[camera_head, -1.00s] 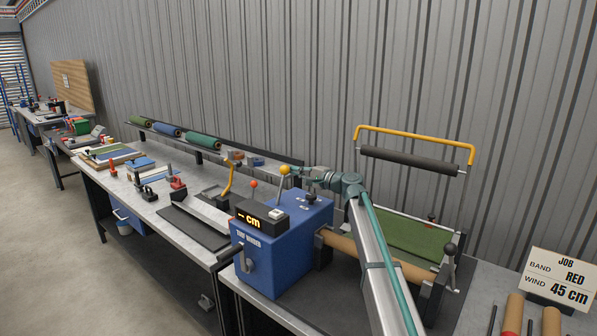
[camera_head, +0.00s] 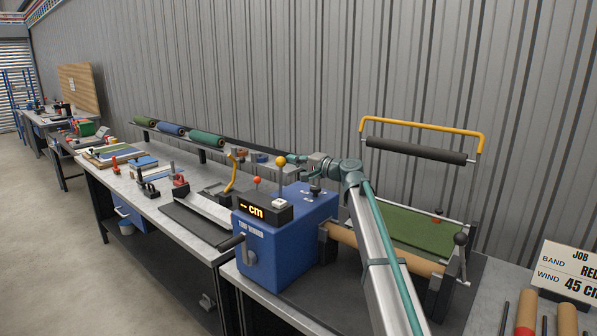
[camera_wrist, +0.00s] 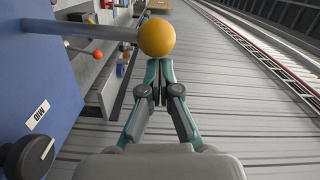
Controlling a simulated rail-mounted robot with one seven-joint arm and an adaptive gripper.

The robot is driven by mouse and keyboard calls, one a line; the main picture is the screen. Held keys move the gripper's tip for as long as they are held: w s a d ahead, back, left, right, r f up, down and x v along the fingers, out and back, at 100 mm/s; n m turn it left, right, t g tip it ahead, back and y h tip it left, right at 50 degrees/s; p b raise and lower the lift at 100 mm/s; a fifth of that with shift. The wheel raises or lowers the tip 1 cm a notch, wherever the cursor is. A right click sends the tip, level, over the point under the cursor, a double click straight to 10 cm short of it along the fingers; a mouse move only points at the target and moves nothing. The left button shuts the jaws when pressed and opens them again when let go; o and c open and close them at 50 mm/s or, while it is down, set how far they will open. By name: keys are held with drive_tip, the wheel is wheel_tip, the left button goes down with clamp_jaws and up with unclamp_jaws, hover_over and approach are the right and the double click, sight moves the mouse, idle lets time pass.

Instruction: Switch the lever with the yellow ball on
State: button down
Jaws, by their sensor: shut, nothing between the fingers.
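The yellow ball (camera_head: 280,161) tops a thin lever that stands roughly upright on the top of the blue winder box (camera_head: 285,245). My gripper (camera_head: 291,158) reaches in from the right, its tips close to the right side of the ball. In the wrist view the yellow ball (camera_wrist: 157,37) is just past my shut fingertips (camera_wrist: 158,82), with nothing between them. Ball and fingertips look very near or touching; I cannot tell which. The lever's rod runs left from the ball in that view.
A lever with an orange-red ball (camera_head: 257,181) stands left of the yellow one, behind the display (camera_head: 258,211) reading "-- cm". A yellow-handled roller (camera_head: 418,152) hangs at right. A job sign (camera_head: 566,274) stands far right.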

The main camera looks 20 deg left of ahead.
drive_tip(key=s+n+b, duration=0.1)
drive_tip(key=s+a+n+b, duration=0.1)
drive_tip(key=s+b, duration=0.1)
drive_tip(key=s+n+b, duration=0.1)
drive_tip(key=n+b, duration=0.1)
drive_tip(key=shift+s+a, duration=0.25)
drive_tip(key=shift+s, duration=0.05)
drive_tip(key=shift+s+a+b, duration=0.25)
drive_tip(key=shift+s+b, duration=0.15)
drive_tip(key=shift+s, duration=0.45)
drive_tip(key=shift+s, duration=0.15)
drive_tip(key=b, duration=0.2)
approach(281, 164)
drive_tip(key=d+r, duration=0.3)
drive_tip(key=shift+w+r, duration=0.2)
drive_tip(key=shift+w, duration=0.05)
drive_tip(key=shift+a, duration=0.1)
